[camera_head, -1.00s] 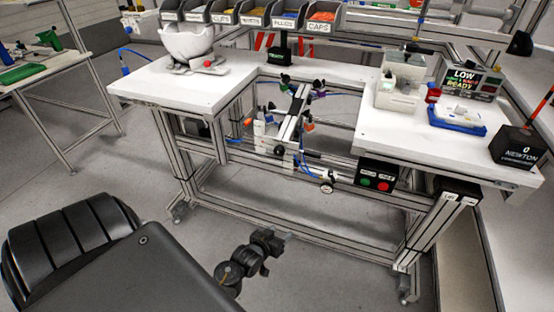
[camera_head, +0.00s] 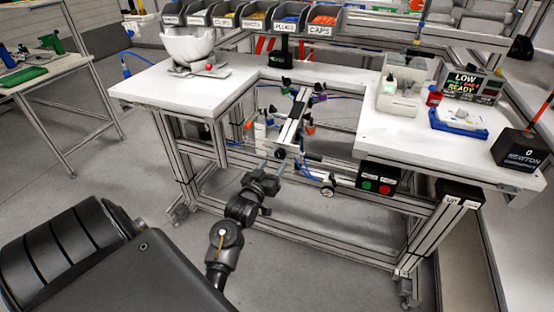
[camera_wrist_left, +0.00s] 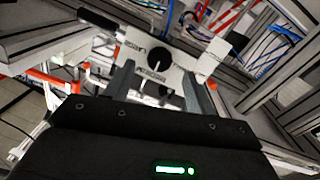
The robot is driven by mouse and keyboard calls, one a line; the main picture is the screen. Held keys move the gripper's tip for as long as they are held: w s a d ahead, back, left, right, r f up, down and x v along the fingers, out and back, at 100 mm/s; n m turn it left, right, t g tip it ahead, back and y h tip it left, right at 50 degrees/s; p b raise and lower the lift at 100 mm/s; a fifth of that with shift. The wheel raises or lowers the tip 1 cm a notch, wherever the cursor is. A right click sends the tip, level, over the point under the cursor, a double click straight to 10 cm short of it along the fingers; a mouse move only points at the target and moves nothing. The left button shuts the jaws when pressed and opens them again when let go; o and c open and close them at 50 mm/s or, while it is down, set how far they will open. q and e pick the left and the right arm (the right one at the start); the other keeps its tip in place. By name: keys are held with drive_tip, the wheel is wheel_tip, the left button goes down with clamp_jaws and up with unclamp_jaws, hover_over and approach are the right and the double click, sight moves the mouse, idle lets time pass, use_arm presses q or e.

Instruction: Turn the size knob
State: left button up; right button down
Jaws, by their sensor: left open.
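The size knob is a round black knob (camera_wrist_left: 155,61) on a pale plate with printed lettering in the left wrist view. In the head view the black knob (camera_head: 280,153) is small, on the front of the fixture under the gap in the bench. My left gripper (camera_wrist_left: 158,70) is open, its two grey fingers on either side of the knob in the picture. Whether they touch it or stop short I cannot tell. In the head view my left gripper (camera_head: 272,167) is just below and in front of the fixture. My right gripper is not in view.
A white helmet shell (camera_head: 187,46) stands on the bench's left top (camera_head: 150,88). A box with red and green buttons (camera_head: 377,181) hangs at the right. Fixture arms, blue hoses and a gauge (camera_head: 327,191) are close around the knob. The floor in front is clear.

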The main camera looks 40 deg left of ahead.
sight(279, 156)
use_arm(q)
drive_tip(key=shift+x, duration=2.2)
drive_tip(key=c, duration=1)
